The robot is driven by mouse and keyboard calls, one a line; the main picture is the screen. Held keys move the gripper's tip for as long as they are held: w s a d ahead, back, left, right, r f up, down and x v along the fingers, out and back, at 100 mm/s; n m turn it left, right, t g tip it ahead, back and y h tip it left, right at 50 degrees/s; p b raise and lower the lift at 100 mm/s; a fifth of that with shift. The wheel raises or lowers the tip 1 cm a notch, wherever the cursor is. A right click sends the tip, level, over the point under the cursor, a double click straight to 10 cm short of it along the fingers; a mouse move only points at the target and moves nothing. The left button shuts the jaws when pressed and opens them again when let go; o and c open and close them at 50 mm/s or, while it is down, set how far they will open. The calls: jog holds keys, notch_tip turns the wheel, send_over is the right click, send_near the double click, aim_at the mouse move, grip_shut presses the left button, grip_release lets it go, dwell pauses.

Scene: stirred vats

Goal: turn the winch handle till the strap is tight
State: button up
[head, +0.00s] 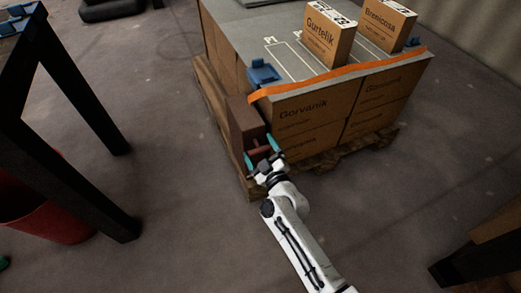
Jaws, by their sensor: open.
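An orange strap (340,76) runs along the upper front edge of a stack of cartons (300,115) on a wooden pallet (340,158). A brown box-shaped unit (243,122) stands against the left front corner of the stack; it looks like the winch housing. A small reddish-brown bar (259,148), perhaps the winch handle, shows at its front. My gripper (261,150) is open, with its teal fingertips on either side of this bar. I cannot tell whether the fingers touch it. Whether the strap is slack is unclear.
Two labelled cartons (329,36) and a blue clip-like item (264,72) are on top of the stack. A dark table frame (70,80) with a red bin (45,212) stands at left. Dark-legged furniture (480,262) is at lower right. The floor between is clear.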

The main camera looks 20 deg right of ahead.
grip_shut()
dwell(0.7)
